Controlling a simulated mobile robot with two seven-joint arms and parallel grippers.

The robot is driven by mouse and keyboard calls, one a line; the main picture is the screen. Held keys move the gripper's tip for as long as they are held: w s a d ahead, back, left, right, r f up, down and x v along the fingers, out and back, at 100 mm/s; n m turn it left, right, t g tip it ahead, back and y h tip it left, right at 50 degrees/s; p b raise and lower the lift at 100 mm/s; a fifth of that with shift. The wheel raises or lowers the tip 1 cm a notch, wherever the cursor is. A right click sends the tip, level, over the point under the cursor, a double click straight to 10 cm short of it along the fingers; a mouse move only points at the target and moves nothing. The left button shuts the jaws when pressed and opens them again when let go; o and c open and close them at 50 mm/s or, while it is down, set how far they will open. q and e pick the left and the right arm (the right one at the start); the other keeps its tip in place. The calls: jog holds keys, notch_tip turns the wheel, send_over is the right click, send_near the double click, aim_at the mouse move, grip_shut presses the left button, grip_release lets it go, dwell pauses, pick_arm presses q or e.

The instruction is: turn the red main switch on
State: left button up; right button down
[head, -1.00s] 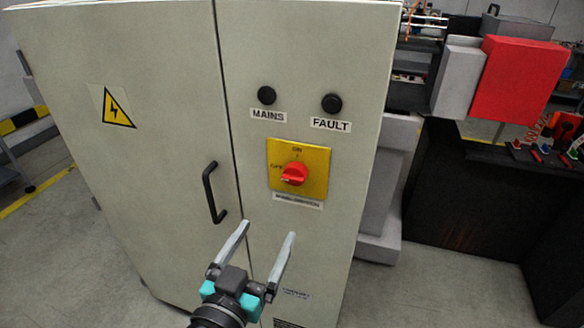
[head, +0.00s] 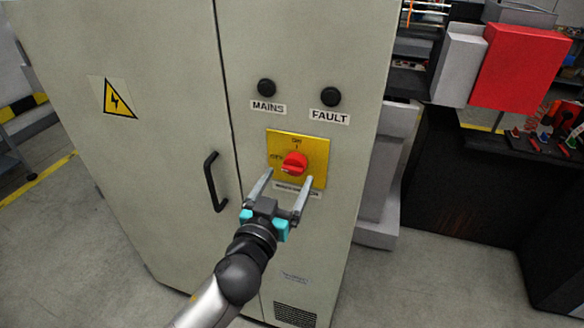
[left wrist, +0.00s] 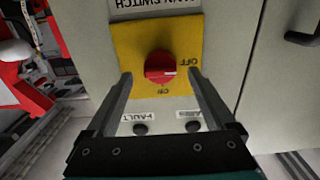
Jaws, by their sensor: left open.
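The red main switch (head: 294,163) is a round knob on a yellow plate (head: 317,172) on the grey cabinet's right door. Its pale mark points to the OFF side, left in the head view and right in the left wrist view, where the knob also shows (left wrist: 158,66). ON is marked at the plate's top in the head view. My left gripper (head: 288,175) is open and empty, its fingertips near the plate's lower part. In the left wrist view the fingers (left wrist: 158,75) lie either side of the knob, apparently not touching it. My right gripper is out of view.
A black door handle (head: 215,182) stands out left of the switch. Dark MAINS (head: 266,87) and FAULT (head: 331,96) lamps sit above it. A red box (head: 520,68) and a dark machine stand to the right.

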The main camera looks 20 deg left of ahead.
aim_at(291, 173)
pick_arm(q)
jog(key=shift+w, duration=1.95)
jog(key=shift+c, duration=0.3)
jog(key=c, duration=1.3)
